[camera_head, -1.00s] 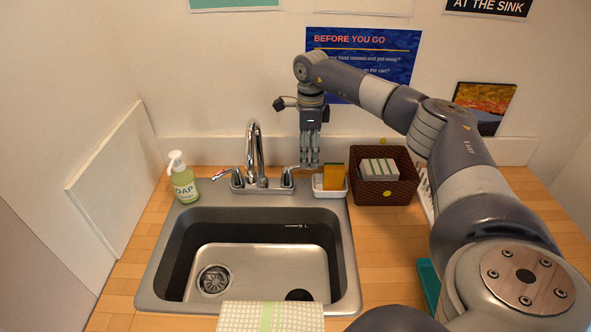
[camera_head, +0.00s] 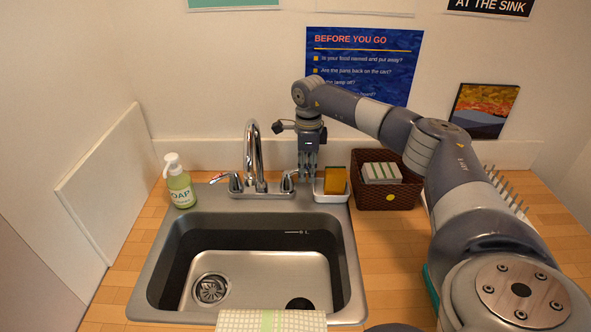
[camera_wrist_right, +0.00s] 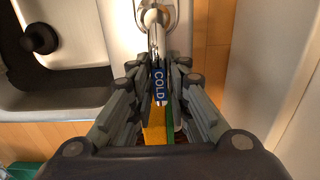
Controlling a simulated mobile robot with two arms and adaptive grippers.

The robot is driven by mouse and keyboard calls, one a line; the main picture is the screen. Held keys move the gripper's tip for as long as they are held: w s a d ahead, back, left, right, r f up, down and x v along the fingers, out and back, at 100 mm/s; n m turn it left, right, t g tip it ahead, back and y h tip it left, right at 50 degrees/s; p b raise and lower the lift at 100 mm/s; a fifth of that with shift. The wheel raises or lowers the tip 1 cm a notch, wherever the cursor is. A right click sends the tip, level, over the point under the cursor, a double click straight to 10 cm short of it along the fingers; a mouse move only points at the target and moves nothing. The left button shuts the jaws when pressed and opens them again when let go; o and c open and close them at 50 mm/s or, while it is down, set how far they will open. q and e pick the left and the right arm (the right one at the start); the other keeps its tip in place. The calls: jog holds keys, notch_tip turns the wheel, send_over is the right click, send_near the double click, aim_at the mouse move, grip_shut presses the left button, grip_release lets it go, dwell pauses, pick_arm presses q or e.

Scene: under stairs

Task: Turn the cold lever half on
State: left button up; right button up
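The cold lever (camera_head: 287,182) is at the right side of the chrome faucet (camera_head: 255,165); its outer end is hidden by my gripper in the head view. In the right wrist view its blue COLD label (camera_wrist_right: 159,85) faces up between my fingers. My right gripper (camera_head: 309,178) points down at the lever's outer end, left of the sponge dish. In the right wrist view my right gripper (camera_wrist_right: 158,72) is open, one finger on each side of the lever, with gaps visible. My left gripper is not in view.
A white dish with a yellow sponge (camera_head: 335,181) stands close right of my gripper. A brown basket (camera_head: 388,197) is farther right. The red-marked lever (camera_head: 219,177) and a soap bottle (camera_head: 179,182) are at left.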

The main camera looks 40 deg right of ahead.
grip_shut()
jog(key=shift+s+a+r+m+p, duration=0.2)
jog(key=shift+s+a+m+p, duration=0.1)
jog(key=shift+m+p, duration=0.4)
jog(key=a+m+p, duration=0.1)
jog(key=m, duration=0.1)
jog(key=s+m+p, duration=0.1)
jog(key=m, duration=0.1)
jog(key=shift+a, duration=0.35)
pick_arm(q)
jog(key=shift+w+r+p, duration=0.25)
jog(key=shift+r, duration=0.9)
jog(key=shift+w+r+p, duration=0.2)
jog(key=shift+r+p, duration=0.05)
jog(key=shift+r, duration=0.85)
pick_arm(e)
jog(key=shift+a+f+m, duration=0.2)
jog(key=shift+a+m, duration=0.1)
jog(key=shift+m, duration=0.6)
jog(key=shift+s+a+r+m+p, duration=0.1)
jog(key=shift+a+m+p, duration=0.25)
jog(key=shift+m+p, duration=0.2)
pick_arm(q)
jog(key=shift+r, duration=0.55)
pick_arm(e)
jog(key=shift+a+m, duration=0.1)
jog(key=shift+m, duration=0.25)
jog(key=o, duration=1.5)
grip_release()
